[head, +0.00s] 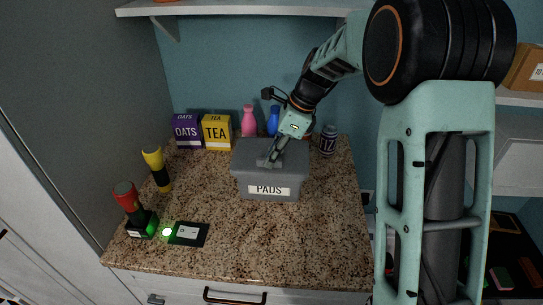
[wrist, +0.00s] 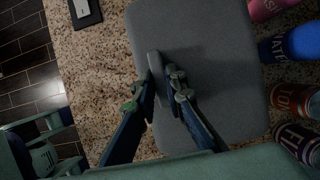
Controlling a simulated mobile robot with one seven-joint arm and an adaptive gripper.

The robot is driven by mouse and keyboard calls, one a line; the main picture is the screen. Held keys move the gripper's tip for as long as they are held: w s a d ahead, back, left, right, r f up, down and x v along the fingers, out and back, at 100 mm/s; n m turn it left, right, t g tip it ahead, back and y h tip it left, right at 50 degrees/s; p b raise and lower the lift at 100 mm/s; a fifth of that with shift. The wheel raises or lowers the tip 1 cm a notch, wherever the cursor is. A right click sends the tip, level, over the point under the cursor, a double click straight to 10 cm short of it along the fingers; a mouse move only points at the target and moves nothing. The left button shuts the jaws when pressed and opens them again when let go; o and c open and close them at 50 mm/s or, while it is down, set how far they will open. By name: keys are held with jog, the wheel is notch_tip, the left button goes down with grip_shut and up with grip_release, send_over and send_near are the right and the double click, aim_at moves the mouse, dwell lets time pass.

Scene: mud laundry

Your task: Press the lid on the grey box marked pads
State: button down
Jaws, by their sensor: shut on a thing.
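The grey box (head: 268,192) marked PADS stands on the granite counter, its label facing the front. Its grey lid (head: 250,152) lies over the top of the box; I cannot tell whether it is fully seated. In the wrist view the lid (wrist: 215,60) fills the middle as a flat grey panel with a raised grey handle (wrist: 155,64). My gripper (head: 271,160) is over the lid, pointing down at it. In the wrist view my gripper (wrist: 162,82) has its fingers closed around the handle. The box walls are hidden there.
Purple OATS (head: 187,131) and yellow TEA (head: 217,132) boxes, a pink bottle (head: 249,122), a blue bottle (head: 273,121) and a dark can (head: 327,141) stand behind. A yellow flashlight (head: 157,168), a red flashlight (head: 128,199) and a black plate (head: 188,234) are left. The front counter is clear.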

jog(key=shift+f, duration=0.85)
dwell(1.5)
jog(key=c, duration=1.9)
grip_release()
jog(key=shift+o, duration=0.7)
jog(key=o, duration=0.4)
jog(key=shift+c, duration=0.2)
